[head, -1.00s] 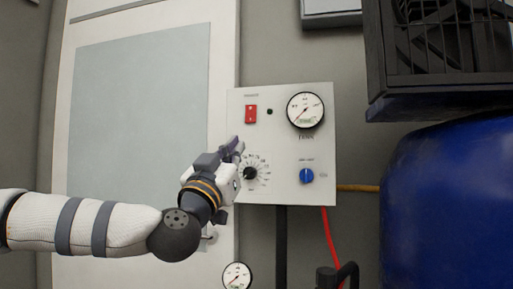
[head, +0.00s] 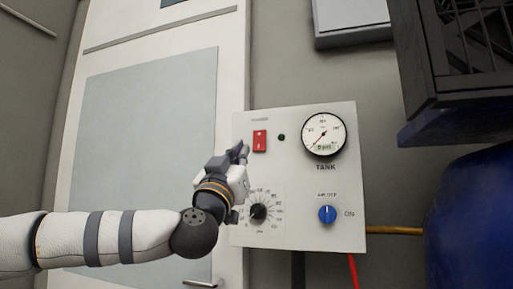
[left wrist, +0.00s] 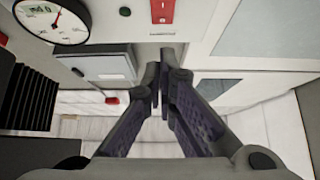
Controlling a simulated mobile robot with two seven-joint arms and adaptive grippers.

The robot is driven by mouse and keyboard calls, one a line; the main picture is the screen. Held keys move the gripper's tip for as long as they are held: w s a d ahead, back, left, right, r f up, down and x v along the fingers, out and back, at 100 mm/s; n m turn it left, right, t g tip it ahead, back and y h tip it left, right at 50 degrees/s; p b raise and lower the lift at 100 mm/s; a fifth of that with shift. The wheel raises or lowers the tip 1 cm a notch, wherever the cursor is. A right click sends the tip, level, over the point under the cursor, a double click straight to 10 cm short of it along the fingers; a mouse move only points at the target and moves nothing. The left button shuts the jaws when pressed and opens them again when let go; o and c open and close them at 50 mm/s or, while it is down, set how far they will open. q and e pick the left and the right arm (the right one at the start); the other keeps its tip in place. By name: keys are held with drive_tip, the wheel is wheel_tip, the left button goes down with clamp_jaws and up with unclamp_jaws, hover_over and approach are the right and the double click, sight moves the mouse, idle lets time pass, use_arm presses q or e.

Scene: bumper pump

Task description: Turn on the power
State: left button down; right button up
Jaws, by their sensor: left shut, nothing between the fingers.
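The red power switch (head: 260,141) is on the upper left of the white control panel (head: 300,180). A small dark round indicator (head: 281,137) sits to its right. My left gripper (head: 243,150) is shut and empty, its tips just left of and slightly below the switch in the head view. In the left wrist view the closed fingertips (left wrist: 158,68) point toward the panel, and the red switch (left wrist: 161,10) shows ahead of them at the top edge, with a gap in the picture. I cannot tell if the tips touch the panel. My right gripper is not in view.
The panel also carries a tank gauge (head: 323,134), a black dial (head: 258,211) partly beside my wrist, and a blue knob (head: 327,214). A blue tank (head: 475,225) and a dark caged unit (head: 460,70) stand to the right. A door (head: 140,150) is on the left.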

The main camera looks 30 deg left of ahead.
use_arm(q)
approach(261, 135)
wheel_tip(261, 135, up, 2)
drive_tip(key=w, duration=0.1)
drive_tip(key=w+a+b, duration=0.1)
drive_tip(key=w, duration=0.1)
drive_tip(key=shift+w+r, duration=0.1)
drive_tip(key=shift+w, duration=0.15)
drive_tip(key=shift+r, duration=0.15)
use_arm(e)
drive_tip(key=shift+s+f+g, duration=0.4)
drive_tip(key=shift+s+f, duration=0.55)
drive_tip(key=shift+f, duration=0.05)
